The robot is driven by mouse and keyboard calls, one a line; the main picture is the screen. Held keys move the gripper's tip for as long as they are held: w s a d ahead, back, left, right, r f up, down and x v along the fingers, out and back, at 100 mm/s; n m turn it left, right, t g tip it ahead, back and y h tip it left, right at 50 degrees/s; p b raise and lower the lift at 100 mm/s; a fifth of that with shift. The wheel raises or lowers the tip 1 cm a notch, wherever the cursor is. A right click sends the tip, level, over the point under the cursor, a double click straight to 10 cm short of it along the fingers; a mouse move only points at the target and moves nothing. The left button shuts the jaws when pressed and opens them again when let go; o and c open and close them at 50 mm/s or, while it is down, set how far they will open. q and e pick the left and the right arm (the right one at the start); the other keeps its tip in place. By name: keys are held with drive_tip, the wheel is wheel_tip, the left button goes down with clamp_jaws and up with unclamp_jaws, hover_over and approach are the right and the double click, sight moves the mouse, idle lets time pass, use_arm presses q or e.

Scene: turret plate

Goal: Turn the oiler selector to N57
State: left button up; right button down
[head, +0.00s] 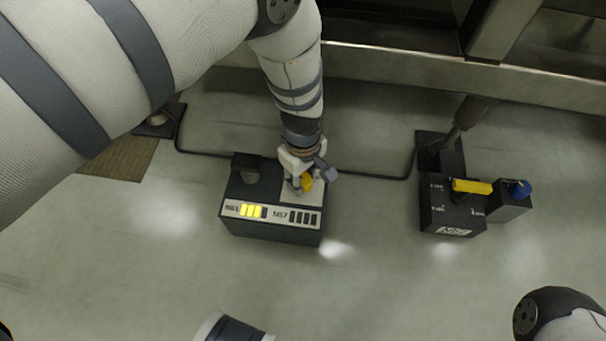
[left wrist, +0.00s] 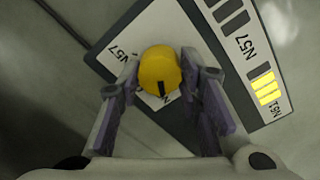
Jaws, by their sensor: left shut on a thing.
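The oiler selector is a round yellow knob (left wrist: 160,68) on a white plate (head: 290,196) at the right of the dark oiler box (head: 270,235). In the left wrist view its black mark points toward the bottom of the picture. A plate label N57 (left wrist: 121,49) is left of the knob; another label below it is partly hidden. My left gripper (left wrist: 161,73) is shut on the knob, one finger on each side. In the head view the gripper (head: 304,176) partly covers the knob. The box's N61 bars (head: 253,211) are yellow and its N57 bars (head: 303,219) dark. My right gripper is not in view.
A second dark box (head: 453,214) with a yellow lever (head: 472,187) stands to the right, beside a smaller box with a blue knob (head: 520,189). A dark cable or rail runs along the back. The pale surface in front is mostly clear.

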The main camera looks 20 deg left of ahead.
use_arm(q)
drive_tip(key=shift+m, duration=0.4)
drive_tip(key=shift+m+p, duration=0.5)
drive_tip(key=shift+m, duration=0.5)
drive_tip(key=m+p, duration=0.1)
drive_tip(key=m, duration=0.2)
drive_tip(key=shift+m, duration=0.4)
drive_tip(key=m, duration=0.3)
drive_tip(key=shift+m, duration=0.3)
drive_tip(key=m, duration=0.3)
drive_tip(key=shift+m+p, duration=0.3)
drive_tip(key=shift+p, duration=0.1)
drive_tip(key=m, duration=1)
drive_tip(key=shift+d, duration=0.1)
